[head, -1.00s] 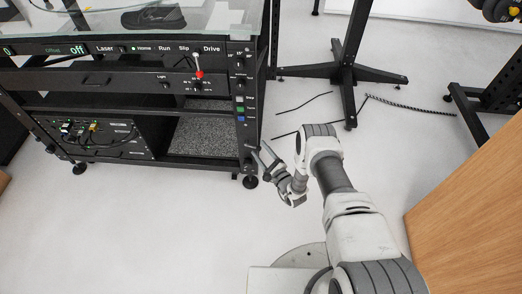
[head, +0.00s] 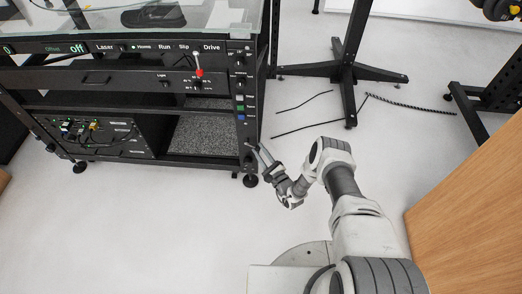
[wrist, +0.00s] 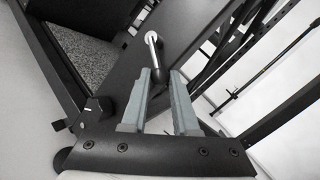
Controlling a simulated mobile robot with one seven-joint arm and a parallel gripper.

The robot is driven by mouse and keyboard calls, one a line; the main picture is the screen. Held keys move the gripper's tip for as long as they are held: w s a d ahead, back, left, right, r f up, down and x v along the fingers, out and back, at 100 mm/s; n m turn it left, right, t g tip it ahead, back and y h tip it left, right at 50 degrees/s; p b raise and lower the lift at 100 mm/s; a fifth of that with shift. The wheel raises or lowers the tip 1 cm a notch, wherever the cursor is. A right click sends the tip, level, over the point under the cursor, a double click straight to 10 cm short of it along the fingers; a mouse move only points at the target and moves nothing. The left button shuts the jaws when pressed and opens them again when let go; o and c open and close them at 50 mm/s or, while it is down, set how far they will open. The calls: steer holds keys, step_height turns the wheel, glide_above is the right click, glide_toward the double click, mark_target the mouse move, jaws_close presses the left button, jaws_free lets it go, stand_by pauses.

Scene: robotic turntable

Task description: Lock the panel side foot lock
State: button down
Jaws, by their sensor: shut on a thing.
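The panel side foot lock appears as a metal lever (wrist: 153,52) on the dark side of the black turntable frame in the wrist view. My gripper (wrist: 163,75) is shut on the lever's near end, between its two grey fingers. In the head view my gripper (head: 257,150) is at the lower right corner of the turntable frame (head: 243,120), just above a black foot (head: 250,181). The lever is too small there to make out clearly.
A black stand (head: 346,75) is behind on the right, with thin dark cables (head: 300,128) on the floor. A wooden panel (head: 475,190) stands at the far right. The pale floor left of my arm is clear.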

steer(key=shift+a+f+m+t, duration=0.2)
steer(key=shift+f+m+t, duration=0.1)
steer(key=shift+m, duration=0.2)
steer(key=c, duration=0.7)
jaws_free()
steer(key=shift+d, duration=0.15)
